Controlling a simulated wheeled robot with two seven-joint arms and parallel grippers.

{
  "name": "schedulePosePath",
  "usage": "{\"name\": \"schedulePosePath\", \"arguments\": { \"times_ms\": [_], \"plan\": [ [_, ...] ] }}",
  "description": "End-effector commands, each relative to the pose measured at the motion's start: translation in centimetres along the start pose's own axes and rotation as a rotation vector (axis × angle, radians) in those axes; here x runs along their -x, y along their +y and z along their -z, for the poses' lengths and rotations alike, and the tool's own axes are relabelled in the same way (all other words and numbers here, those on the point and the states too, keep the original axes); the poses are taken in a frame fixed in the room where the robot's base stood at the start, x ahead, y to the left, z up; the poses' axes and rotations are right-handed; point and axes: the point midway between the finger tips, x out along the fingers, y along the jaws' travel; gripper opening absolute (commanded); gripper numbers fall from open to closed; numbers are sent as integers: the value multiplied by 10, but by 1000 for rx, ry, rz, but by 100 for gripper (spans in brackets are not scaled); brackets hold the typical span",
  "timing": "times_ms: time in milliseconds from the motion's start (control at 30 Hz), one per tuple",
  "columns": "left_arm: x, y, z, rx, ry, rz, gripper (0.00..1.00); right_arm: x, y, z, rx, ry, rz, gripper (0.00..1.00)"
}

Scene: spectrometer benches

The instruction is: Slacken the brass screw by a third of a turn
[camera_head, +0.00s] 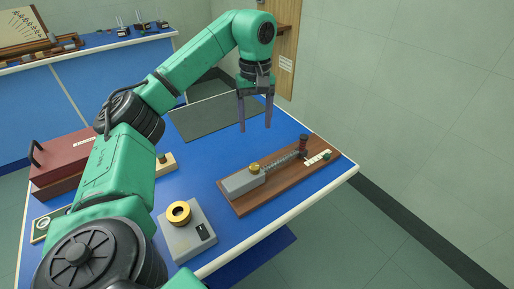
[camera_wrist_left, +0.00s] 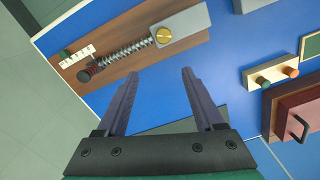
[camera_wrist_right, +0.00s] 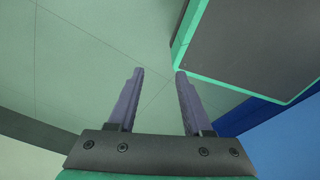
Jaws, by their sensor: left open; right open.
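The brass screw (camera_head: 255,169) sits on top of a grey block (camera_head: 243,182) on a brown wooden board (camera_head: 279,190). In the left wrist view the brass screw (camera_wrist_left: 163,35) shows as a round slotted head. A coiled spring (camera_head: 281,162) runs from the block to a dark red knob (camera_head: 303,140). My left gripper (camera_head: 255,128) is open and empty, pointing down above the table, apart from the screw. In the right wrist view my right gripper (camera_wrist_right: 160,72) is open and empty, away from the board; the head view does not show it.
A grey box with a brass ring (camera_head: 179,212) stands at the blue table's front. A dark red case (camera_head: 62,165) and a small wooden block (camera_head: 166,163) are at the left, partly behind my left arm. A dark mat (camera_head: 215,117) lies at the back.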

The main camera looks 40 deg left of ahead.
Motion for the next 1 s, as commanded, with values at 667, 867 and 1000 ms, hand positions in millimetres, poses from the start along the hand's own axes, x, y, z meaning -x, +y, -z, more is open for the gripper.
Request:
{"name": "schedulePosePath", "arguments": {
  "times_ms": [667,867,1000],
  "plan": [
    [-137,1,-2,-2,-1,-3,69,-5,5,-22,-5,-32,-7,50],
    [-139,2,-1,-2,-1,-4,69,-5,3,-33,-3,-50,-4,50],
    [-138,2,-1,-2,-1,-4,27,-5,3,-40,-3,-61,-4,50]
  ]
}}
